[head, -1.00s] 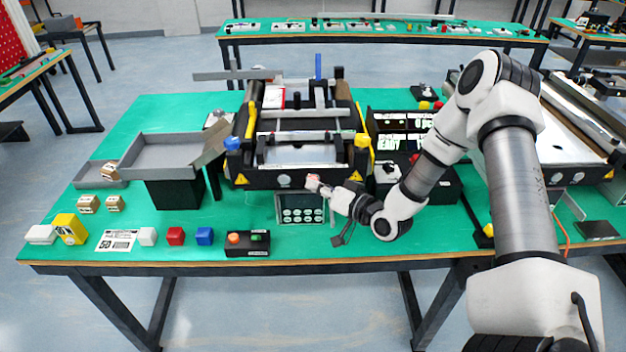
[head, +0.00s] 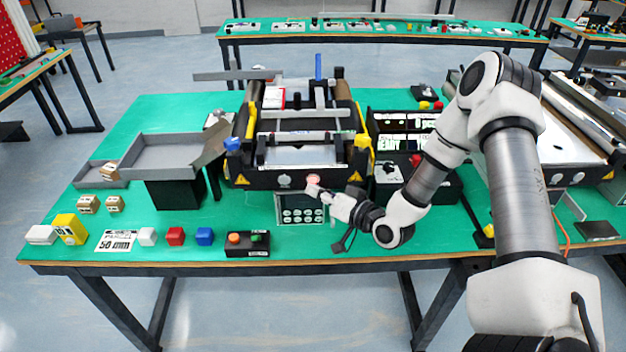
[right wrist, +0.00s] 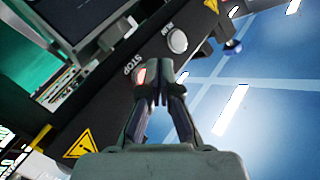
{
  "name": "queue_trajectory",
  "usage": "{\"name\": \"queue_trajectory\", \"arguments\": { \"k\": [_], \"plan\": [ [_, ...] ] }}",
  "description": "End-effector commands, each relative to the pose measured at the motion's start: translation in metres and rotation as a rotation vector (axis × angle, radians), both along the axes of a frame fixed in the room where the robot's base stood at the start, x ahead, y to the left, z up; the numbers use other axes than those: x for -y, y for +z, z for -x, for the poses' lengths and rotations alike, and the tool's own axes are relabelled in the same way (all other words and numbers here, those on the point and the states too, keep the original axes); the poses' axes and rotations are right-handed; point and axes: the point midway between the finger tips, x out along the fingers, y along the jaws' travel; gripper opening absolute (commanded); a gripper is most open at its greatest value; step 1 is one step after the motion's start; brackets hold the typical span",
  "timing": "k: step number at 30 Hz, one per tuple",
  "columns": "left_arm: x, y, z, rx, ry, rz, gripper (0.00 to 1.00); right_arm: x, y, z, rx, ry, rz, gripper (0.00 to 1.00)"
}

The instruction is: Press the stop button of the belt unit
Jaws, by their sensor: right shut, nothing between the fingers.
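The belt unit (head: 300,177) stands mid-table with a dark front panel. Its stop button (head: 313,179) looks pinkish-red in the head view. In the right wrist view the red stop button (right wrist: 140,76) sits beside the STOP lettering, partly hidden by a fingertip. The pale run button (head: 284,181) is to its left; it shows in the right wrist view (right wrist: 177,41) too. My right gripper (head: 316,191) is shut and empty, its tips just below the stop button. I cannot tell whether they touch it. My left gripper is not in view.
A keypad panel (head: 302,215) stands below the button, close to my right gripper. Cubes and boxes lie to the left. A black unit (head: 440,183) stands on the right.

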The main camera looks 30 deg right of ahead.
Motion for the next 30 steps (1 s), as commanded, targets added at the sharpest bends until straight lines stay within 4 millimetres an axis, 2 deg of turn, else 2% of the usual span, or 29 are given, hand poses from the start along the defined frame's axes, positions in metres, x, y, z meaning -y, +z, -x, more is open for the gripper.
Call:
{"name": "queue_trajectory", "arguments": {
  "k": [15,30],
  "plan": [
    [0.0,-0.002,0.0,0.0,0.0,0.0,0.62,-0.024,-0.001,0.04,-0.001,0.0,-0.001,0.0],
    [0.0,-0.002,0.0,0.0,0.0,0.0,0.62,-0.025,0.0,0.04,-0.001,0.001,0.0,0.0]
  ]
}}
